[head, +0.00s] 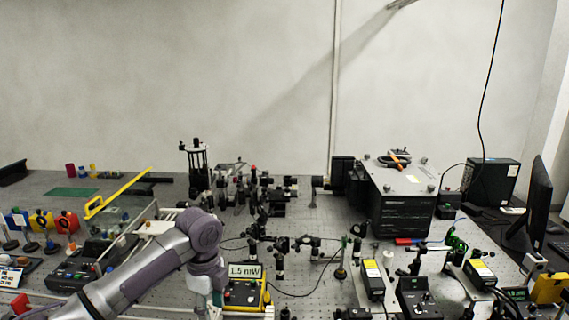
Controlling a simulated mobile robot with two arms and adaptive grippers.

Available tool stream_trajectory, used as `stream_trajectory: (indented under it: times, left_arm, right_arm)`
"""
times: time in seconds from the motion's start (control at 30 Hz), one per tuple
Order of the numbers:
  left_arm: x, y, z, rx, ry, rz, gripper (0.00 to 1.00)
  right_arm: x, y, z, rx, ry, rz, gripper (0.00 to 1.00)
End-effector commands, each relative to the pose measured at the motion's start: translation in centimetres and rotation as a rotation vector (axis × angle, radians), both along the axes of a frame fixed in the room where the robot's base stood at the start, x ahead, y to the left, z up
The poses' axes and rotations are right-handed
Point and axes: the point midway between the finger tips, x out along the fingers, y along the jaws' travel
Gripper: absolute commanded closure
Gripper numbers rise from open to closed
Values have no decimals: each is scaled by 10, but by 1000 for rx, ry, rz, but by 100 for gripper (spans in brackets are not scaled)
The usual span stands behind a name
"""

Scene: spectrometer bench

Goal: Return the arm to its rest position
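My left arm (145,275) reaches in from the lower left over the bench, its elbow-like joint (200,232) raised and its end bent downward. Its far end (207,285) is beside the left edge of a power meter (244,292) whose display reads 1.5 nW. The fingers of my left gripper cannot be made out at the bottom of the picture, so its opening and anything in it are hidden. I cannot tell whether the arm touches the meter. My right arm and gripper are not in view.
The optical bench (320,210) carries several black optic mounts (260,185) in the middle. A large black spectrometer box (400,200) stands at the right, with a monitor (540,205) beyond. Black controllers (415,297) crowd the front right.

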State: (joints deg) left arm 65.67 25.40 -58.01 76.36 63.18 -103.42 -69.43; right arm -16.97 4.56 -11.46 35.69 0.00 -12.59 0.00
Motion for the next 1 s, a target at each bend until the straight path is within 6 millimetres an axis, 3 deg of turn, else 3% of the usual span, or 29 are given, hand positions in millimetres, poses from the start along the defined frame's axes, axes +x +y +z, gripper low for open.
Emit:
stream_trajectory:
  times: [0.33,0.57,0.8,1.0]
  left_arm:
    - [-28,-30,-42,-44,-3,50,56]
    - [-63,-58,-80,-110,-11,145,56]
    - [-129,-90,-125,-247,-24,407,56]
    - [-190,-84,-147,-354,-36,801,56]
  right_arm:
    - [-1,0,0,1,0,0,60]
    - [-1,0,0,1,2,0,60]
    - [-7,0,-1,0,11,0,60]
    - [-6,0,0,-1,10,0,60]
